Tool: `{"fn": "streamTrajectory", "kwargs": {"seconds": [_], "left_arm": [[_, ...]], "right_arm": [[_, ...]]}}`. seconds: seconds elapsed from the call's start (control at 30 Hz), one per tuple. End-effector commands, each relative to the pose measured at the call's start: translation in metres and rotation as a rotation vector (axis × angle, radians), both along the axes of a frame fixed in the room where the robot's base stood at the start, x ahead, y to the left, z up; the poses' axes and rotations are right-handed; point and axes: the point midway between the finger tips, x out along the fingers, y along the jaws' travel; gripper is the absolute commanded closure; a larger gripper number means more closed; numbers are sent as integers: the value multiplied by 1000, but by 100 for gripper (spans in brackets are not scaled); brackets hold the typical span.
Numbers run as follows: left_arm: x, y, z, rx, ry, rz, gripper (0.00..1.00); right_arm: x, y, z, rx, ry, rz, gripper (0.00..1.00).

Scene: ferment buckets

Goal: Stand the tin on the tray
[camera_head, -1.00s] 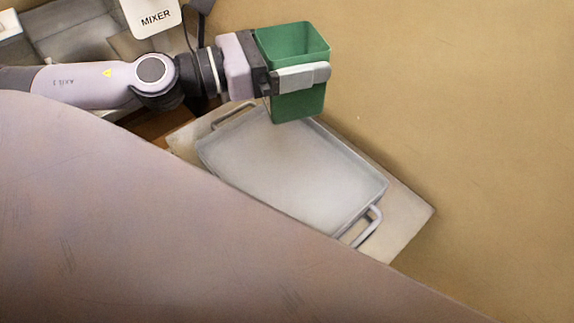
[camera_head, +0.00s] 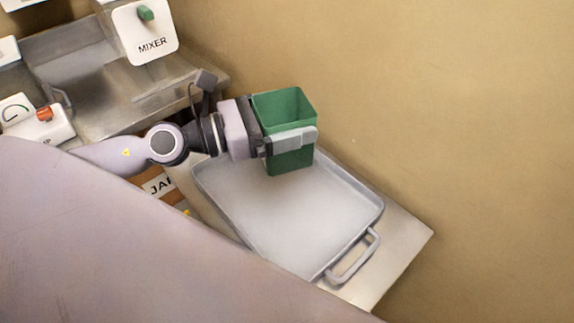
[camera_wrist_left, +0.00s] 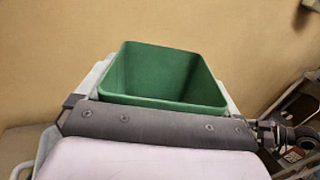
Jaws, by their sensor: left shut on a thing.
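The tin is a green, open-topped square container (camera_head: 287,108), upright and apparently empty. It also shows in the left wrist view (camera_wrist_left: 165,75). My left gripper (camera_head: 290,140) comes in from the left and is shut on the tin, with a finger across its near side. The grey tray (camera_head: 290,215) has a raised rim and a handle at its lower right. The tin is over the tray's far end; I cannot tell whether its base touches the tray. My right gripper is not in view.
The tray lies on a pale bench top (camera_head: 400,240) against a tan wall (camera_head: 430,100). A MIXER sign (camera_head: 146,32) and a metal basin-like unit (camera_head: 85,75) stand at the upper left. A large pale-mauve surface covers the lower left. Most of the tray is clear.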

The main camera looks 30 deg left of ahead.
Motion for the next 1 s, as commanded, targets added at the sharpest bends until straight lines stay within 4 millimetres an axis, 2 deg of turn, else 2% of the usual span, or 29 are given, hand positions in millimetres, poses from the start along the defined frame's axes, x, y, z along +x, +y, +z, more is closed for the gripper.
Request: {"fn": "streamTrajectory", "kwargs": {"seconds": [0.07, 0.2, 0.33, 0.57, 0.8, 1.0], "left_arm": [[0, 1, -13, -7, 5, 6, 45], [0, 2, -48, -4, 4, 7, 45], [0, 2, -72, -4, 3, 6, 45], [0, 2, -90, 1, 1, 5, 45], [0, 2, -122, -3, 1, 6, 45], [0, 1, -125, 1, -1, 4, 45]], "right_arm": [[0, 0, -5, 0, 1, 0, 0], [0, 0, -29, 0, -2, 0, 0], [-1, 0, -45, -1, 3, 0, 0], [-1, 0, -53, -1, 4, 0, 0], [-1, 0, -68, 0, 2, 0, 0], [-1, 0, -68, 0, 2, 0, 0]]}}
